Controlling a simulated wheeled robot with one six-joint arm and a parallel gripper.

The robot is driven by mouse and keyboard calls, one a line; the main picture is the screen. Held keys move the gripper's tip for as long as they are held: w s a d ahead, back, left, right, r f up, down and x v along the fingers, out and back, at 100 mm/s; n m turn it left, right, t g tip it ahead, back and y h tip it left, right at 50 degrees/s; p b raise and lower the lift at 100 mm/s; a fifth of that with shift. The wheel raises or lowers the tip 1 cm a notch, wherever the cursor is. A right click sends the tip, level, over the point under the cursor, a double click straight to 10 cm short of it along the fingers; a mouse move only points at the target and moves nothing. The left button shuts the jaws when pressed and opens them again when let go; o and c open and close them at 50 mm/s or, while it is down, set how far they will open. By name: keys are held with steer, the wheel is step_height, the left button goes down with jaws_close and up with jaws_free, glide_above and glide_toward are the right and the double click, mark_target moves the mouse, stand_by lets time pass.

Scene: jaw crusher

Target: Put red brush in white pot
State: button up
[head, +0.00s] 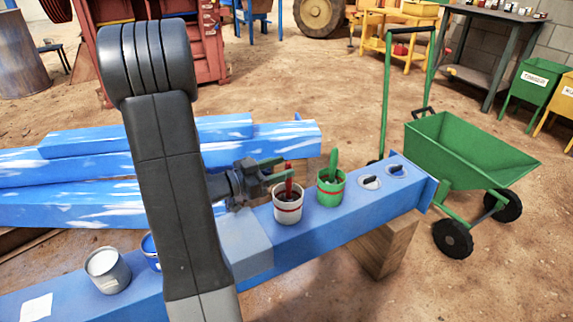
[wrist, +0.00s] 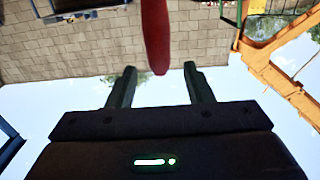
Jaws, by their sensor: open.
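The white pot (head: 288,212) has a red band and stands on the blue beam, just below my gripper's tips. The red brush (head: 289,182) stands upright with its lower end inside the white pot's rim; its bottom is hidden. My gripper (head: 278,172) is open and level, with its fingers beside the brush's upper part. In the wrist view, the red brush (wrist: 155,35) hangs into the picture from the top, in line with the gap between the two open fingertips (wrist: 160,72). I see no finger closed on it.
A green pot (head: 330,192) with a green brush stands right of the white pot. A grey pot (head: 108,275) and a partly hidden blue pot (head: 150,254) stand at left. A green wheelbarrow (head: 465,150) stands right.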

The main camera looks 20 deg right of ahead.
mark_target(287, 163)
steer(key=a+p, duration=0.1)
steer(key=a, duration=0.6)
steer(key=shift+s+a, duration=0.2)
steer(key=shift+s, duration=0.1)
steer(key=d, duration=0.3)
steer(key=d+b, duration=0.1)
steer(key=d, duration=0.5)
steer(key=shift+w+d+f+b, duration=0.1)
steer(key=shift+w+b, duration=0.25)
steer(key=r+p, duration=0.2)
steer(key=r, duration=0.1)
steer(key=shift+w+d+p, duration=0.1)
steer(key=shift+d+p, duration=0.2)
steer(key=shift+d, duration=0.1)
steer(key=shift+r+p, duration=0.75)
